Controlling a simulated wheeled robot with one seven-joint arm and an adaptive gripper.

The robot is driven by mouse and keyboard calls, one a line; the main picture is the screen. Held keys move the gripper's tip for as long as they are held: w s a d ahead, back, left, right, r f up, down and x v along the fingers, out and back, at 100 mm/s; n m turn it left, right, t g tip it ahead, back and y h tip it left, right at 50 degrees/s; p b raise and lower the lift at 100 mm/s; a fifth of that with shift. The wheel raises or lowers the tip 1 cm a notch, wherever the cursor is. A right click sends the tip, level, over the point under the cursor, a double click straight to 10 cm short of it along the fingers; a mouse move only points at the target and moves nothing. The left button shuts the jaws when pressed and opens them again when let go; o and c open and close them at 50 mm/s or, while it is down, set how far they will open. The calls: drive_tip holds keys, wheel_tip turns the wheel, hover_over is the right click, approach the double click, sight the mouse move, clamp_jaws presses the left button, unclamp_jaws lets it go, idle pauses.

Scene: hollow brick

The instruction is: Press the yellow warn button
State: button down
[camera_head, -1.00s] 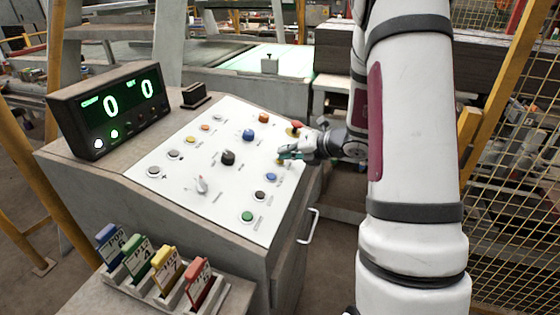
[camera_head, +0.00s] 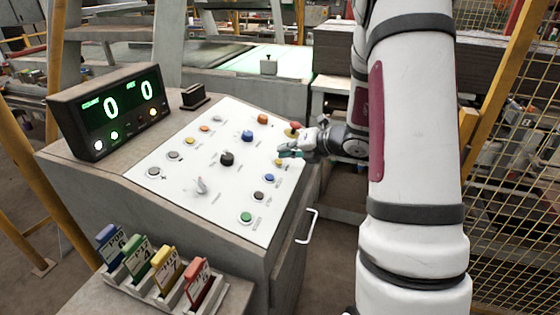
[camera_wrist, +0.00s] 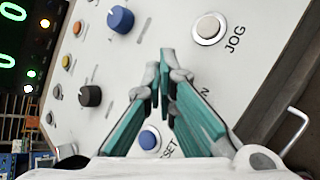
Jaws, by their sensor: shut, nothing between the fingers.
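The yellow button (camera_head: 279,162) on the white sloped panel (camera_head: 215,215) shows just below my fingertips in the head view. In the wrist view my fingers cover that spot, and only the letter N of its label shows beside them. My gripper (camera_head: 286,151) has teal fingers and is shut and empty. It is over the panel's right side, close to the yellow button; I cannot tell whether it touches. The gripper also shows in the wrist view (camera_wrist: 161,92), its fingertips together. An amber lamp (camera_head: 152,112) is lit on the display box (camera_head: 108,108).
A blue button (camera_head: 270,178) is below the yellow one. A white JOG button (camera_wrist: 208,28) is near my fingers. Another yellow button (camera_head: 190,140), a black knob (camera_head: 227,159) and a blue knob (camera_head: 247,136) are further left. A card rack (camera_head: 235,292) stands in front.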

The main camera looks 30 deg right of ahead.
drive_tip(key=shift+r, duration=0.1)
drive_tip(key=shift+s+d+r+p, duration=0.2)
drive_tip(key=shift+r+p, duration=0.25)
drive_tip(key=shift+r, duration=0.35)
drive_tip(key=shift+s+d+r+p, duration=0.15)
drive_tip(key=shift+r+p, duration=0.25)
drive_tip(key=shift+r, duration=0.35)
drive_tip(key=shift+s+d+r+p, duration=0.1)
drive_tip(key=shift+s+r+p, duration=0.1)
drive_tip(key=shift+r+p, duration=0.45)
drive_tip(key=shift+r, duration=0.15)
